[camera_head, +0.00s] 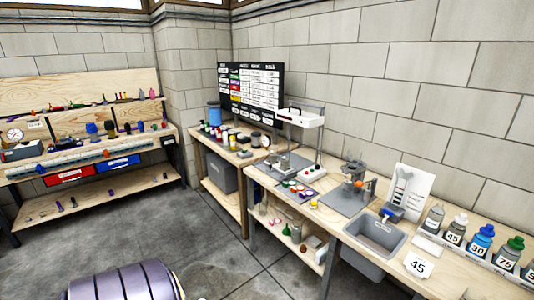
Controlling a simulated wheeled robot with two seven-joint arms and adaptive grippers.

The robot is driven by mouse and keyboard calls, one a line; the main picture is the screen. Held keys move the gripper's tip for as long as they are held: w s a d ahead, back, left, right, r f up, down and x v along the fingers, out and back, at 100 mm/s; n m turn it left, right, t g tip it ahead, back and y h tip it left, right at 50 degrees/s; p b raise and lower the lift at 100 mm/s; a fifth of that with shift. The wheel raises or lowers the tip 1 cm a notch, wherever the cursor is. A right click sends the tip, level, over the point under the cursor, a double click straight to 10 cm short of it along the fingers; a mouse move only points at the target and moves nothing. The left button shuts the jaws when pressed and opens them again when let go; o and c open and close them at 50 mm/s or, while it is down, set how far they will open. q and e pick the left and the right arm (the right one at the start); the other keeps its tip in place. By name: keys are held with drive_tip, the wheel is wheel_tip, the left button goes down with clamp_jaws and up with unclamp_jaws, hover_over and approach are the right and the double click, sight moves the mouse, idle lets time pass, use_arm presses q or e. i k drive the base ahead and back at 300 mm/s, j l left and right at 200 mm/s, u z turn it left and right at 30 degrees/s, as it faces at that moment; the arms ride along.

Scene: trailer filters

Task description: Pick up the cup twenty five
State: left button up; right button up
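A row of bottle-like containers stands on the right end of the workbench. The leftmost is a grey container (434,219) whose label I cannot read. Right of it are a grey one marked 45 (455,229), a blue-topped one marked 30 (481,239) and a green-topped one marked 75 (508,253). Another container (530,270) is cut off by the right edge. I can read no label 25. Neither of my grippers is in view.
A grey bin (374,245) is set into the workbench front, left of the card. A grey machine (355,185) and a white-topped stand (300,118) are farther left. A second bench (90,150) stands along the left wall. Open grey floor (215,265) lies between.

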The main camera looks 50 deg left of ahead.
sight(314, 205)
drive_tip(key=j+u, duration=0.1)
drive_tip(key=j, duration=1.45)
drive_tip(key=j+u, duration=0.15)
drive_tip(key=j, duration=0.6)
drive_tip(key=i+j+u, duration=0.1)
drive_tip(key=j, duration=0.65)
drive_tip(key=i+j+u, duration=0.1)
drive_tip(key=j, duration=0.65)
